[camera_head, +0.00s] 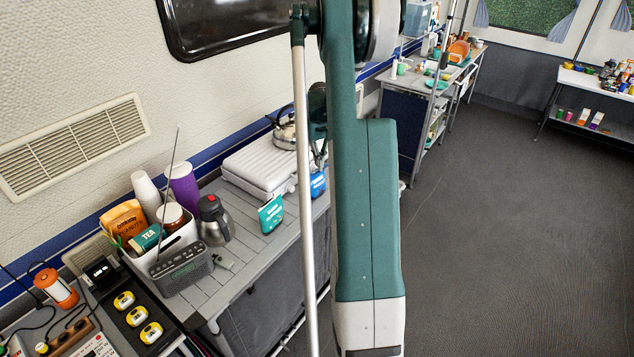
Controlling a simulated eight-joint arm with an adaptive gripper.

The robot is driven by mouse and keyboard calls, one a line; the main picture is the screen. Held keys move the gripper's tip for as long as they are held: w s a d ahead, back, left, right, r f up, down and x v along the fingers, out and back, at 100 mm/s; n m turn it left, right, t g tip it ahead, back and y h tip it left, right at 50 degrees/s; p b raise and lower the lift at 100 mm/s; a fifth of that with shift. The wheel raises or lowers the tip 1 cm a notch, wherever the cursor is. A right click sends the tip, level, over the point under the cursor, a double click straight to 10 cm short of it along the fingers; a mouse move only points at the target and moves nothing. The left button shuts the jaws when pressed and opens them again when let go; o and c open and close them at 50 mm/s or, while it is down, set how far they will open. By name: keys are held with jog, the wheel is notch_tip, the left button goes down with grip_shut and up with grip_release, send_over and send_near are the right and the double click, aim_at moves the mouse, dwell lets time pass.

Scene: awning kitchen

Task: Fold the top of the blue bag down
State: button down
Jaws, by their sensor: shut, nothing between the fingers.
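A small blue bag (318,184) with pale lettering stands on the grey slatted table, close to the right side of a pale ribbed case. My arm hides part of the view just right of it. My gripper (319,156) is small and partly hidden beside my arm, pointing down just above the bag's top. It is shut with nothing in it. Whether its tips touch the bag's top cannot be told.
A teal packet (271,214) stands left of the bag, with a steel flask (213,220) and a radio (182,270) with a raised antenna further left. The ribbed case (262,160) and a kettle (284,130) are behind. Some bare table (240,262) shows in front.

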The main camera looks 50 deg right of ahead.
jog(key=shift+s+f+b, duration=0.5)
jog(key=shift+s+f, duration=0.1)
dwell(0.7)
jog(key=shift+r, duration=0.1)
dwell(0.4)
notch_tip(320, 180, up, 8)
jog(key=s+p, duration=0.2)
dwell(1.1)
jog(key=shift+a, duration=0.1)
dwell(0.5)
